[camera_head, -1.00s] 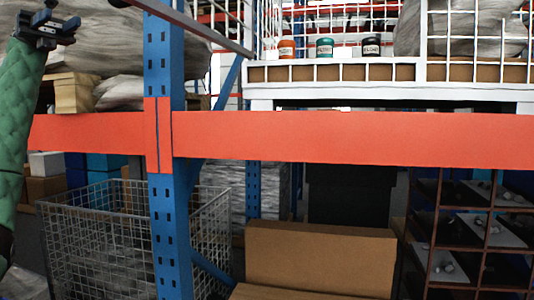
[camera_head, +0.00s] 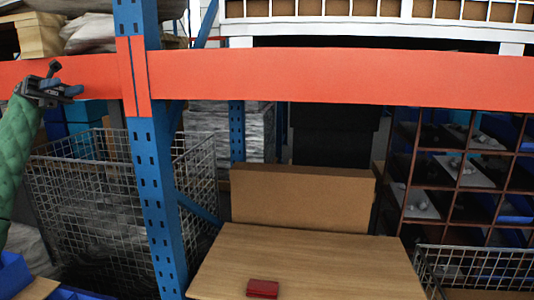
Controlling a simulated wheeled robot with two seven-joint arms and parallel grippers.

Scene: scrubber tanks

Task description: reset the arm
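My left gripper (camera_head: 55,88) shows at the upper left, at the end of my green-sleeved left arm (camera_head: 18,150). It is raised in front of the orange beam, and nothing shows held in it. Its fingers are too small and dark to tell whether they are open or shut. My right gripper is not in view.
An orange beam (camera_head: 330,75) crosses the view, joined to a blue upright (camera_head: 155,190). A wire basket (camera_head: 85,185) stands left. A wooden surface (camera_head: 320,262) bears a small red object (camera_head: 262,288), with a cardboard box (camera_head: 300,198) behind. A compartment shelf (camera_head: 455,175) stands right.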

